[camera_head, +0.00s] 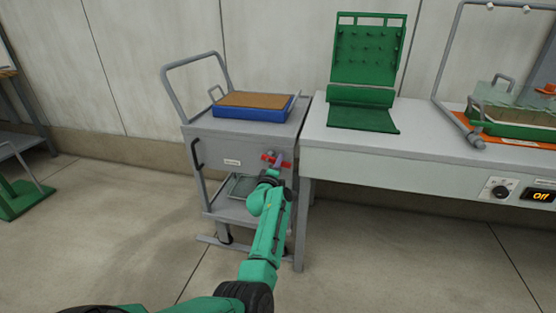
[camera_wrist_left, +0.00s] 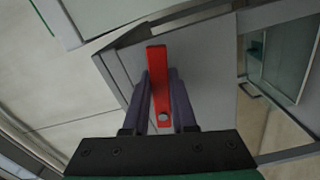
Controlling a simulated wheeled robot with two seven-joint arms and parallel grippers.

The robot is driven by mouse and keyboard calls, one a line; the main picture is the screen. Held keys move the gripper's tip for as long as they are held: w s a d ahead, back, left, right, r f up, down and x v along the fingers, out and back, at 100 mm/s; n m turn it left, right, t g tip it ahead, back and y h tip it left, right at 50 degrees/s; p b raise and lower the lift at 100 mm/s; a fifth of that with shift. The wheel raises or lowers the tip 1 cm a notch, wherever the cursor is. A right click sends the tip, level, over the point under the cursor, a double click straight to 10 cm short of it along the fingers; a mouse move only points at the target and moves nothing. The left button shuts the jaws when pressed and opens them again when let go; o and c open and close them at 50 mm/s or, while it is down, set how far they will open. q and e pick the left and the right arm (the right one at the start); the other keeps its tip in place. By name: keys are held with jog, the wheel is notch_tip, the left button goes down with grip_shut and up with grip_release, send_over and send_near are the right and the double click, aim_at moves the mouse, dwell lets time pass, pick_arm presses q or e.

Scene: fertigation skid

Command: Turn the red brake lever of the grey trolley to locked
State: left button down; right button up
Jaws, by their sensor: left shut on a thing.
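The grey trolley (camera_head: 225,148) stands against the left end of the workbench. Its red brake lever (camera_head: 267,156) is on the upper right of the front panel and looks roughly level, partly hidden by my gripper. My left gripper (camera_head: 275,163) reaches it from the front. In the left wrist view the red lever (camera_wrist_left: 158,66) lies lengthwise between the two dark fingers of the left gripper (camera_wrist_left: 161,82), which is shut on it. A round grey bolt head shows at the lever's near end. My right gripper is not in view.
A blue tray (camera_head: 250,113) with a brown top rests on the trolley. The workbench (camera_head: 400,150) stands close on the right, carrying a green stand (camera_head: 366,70). A black handle (camera_head: 197,153) is on the trolley's left side. The floor in front is clear.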

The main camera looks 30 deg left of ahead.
pick_arm(q)
jog(key=shift+r+n+p, duration=0.25)
jog(key=shift+n+p, duration=0.1)
jog(key=shift+n, duration=0.3)
jog(key=shift+r+n+p, duration=0.2)
jog(key=shift+n+p, duration=0.15)
jog(key=shift+n, duration=0.3)
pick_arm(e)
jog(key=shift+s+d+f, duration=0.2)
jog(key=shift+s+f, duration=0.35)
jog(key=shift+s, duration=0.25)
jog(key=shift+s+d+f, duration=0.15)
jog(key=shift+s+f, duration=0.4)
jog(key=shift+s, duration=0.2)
pick_arm(q)
jog(key=c, duration=0.7)
grip_release()
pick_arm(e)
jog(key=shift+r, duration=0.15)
pick_arm(q)
jog(key=p+v, duration=0.9)
jog(key=v, duration=0.5)
jog(key=shift+s+d, duration=0.2)
jog(key=shift+s, duration=0.05)
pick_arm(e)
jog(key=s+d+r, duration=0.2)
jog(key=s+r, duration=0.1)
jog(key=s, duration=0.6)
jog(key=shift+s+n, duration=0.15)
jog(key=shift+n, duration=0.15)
